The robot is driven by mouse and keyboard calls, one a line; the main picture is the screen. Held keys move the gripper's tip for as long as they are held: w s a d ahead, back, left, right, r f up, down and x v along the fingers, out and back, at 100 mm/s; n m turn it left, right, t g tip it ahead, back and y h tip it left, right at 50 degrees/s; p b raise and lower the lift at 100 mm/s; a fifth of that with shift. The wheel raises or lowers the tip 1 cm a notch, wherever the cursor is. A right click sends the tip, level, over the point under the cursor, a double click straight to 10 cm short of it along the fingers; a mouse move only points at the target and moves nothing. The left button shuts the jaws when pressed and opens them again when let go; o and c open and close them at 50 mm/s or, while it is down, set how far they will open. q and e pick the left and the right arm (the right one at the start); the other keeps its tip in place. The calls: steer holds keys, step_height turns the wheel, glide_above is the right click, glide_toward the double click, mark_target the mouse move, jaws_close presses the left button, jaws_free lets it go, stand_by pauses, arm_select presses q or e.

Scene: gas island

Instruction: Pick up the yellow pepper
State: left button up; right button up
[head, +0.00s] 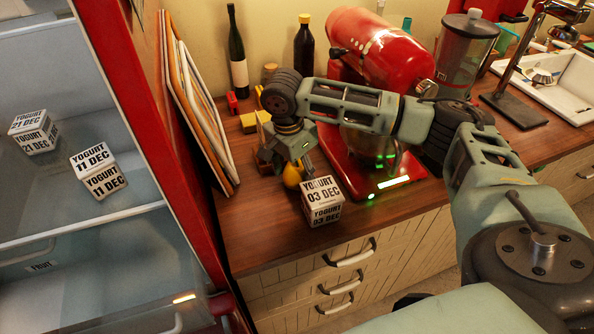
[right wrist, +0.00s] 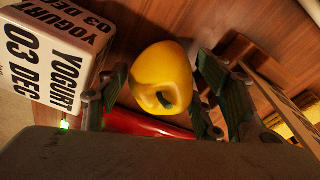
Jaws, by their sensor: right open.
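The yellow pepper (right wrist: 163,80) sits on the wooden counter, between the spread fingers of my right gripper (right wrist: 165,95) in the right wrist view. The fingers are on both sides of it; I cannot tell whether they touch it. In the head view my right gripper (head: 289,160) points down at the counter, and a part of the yellow pepper (head: 291,176) shows below it. The rest of the pepper is hidden there by the gripper. My left gripper is not in view.
A yogurt box marked 03 DEC (head: 322,202) stands close beside the pepper, near the counter's (head: 262,235) front edge. A red stand mixer (head: 385,50) is to the right. Cutting boards (head: 195,105) lean at the left. The open fridge (head: 80,230) holds more yogurt boxes.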

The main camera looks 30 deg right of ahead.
steer(key=shift+d+f, duration=0.1)
steer(key=shift+f, duration=0.4)
steer(key=c, duration=0.6)
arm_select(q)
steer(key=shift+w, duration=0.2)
arm_select(e)
steer(key=c, duration=0.4)
steer(key=shift+r, duration=0.1)
